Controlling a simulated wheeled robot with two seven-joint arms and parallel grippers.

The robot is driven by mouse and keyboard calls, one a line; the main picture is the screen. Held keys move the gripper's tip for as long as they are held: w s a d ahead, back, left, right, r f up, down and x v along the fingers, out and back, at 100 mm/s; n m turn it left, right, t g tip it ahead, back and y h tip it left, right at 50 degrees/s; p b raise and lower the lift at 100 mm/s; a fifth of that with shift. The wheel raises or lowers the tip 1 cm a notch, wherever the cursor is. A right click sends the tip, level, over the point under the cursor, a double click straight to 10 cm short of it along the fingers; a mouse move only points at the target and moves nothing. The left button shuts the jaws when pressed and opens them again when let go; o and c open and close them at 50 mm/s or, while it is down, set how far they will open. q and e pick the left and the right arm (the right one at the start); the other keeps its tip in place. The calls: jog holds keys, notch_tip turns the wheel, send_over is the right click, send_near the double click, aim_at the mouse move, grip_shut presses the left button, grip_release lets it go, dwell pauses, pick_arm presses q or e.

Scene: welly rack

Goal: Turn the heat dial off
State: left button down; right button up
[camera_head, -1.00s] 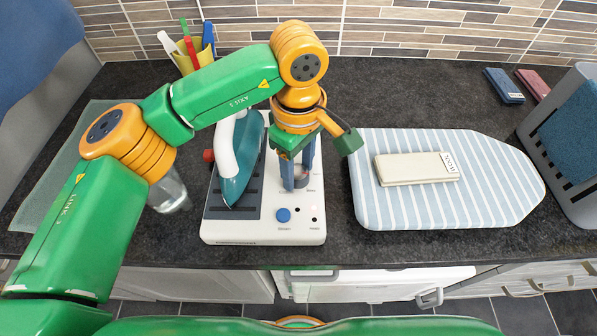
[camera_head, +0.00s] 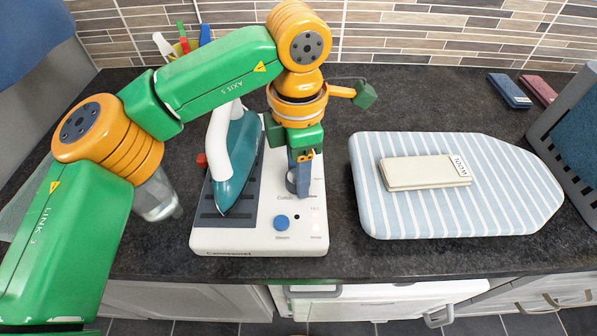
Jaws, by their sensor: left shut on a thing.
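The heat dial (camera_head: 291,183) is a grey knob on the right part of the white iron station (camera_head: 260,238). My left gripper (camera_head: 301,186) reaches down from above and is shut on the dial. The fingers hide most of it, so its pointer and exact setting cannot be read. Small print shows around it, with a word like "Cotton" at its lower left. My right gripper is not in view.
A teal and white iron (camera_head: 238,165) rests on the station, left of the dial. A blue button (camera_head: 281,222) sits below the dial. A striped ironing board (camera_head: 450,215) with folded cream cloth (camera_head: 425,172) lies right. A glass jar (camera_head: 157,197) stands left.

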pick_arm(q)
jog(key=n+b, duration=0.1)
jog(key=n, duration=0.4)
jog(key=shift+n, duration=0.3)
jog(key=shift+n+b, duration=0.75)
jog(key=shift+n, duration=1.45)
jog(key=shift+c, duration=1.4)
grip_release()
notch_tip(320, 180, up, 7)
jog(key=shift+r+p, duration=0.1)
jog(key=shift+p, duration=0.5)
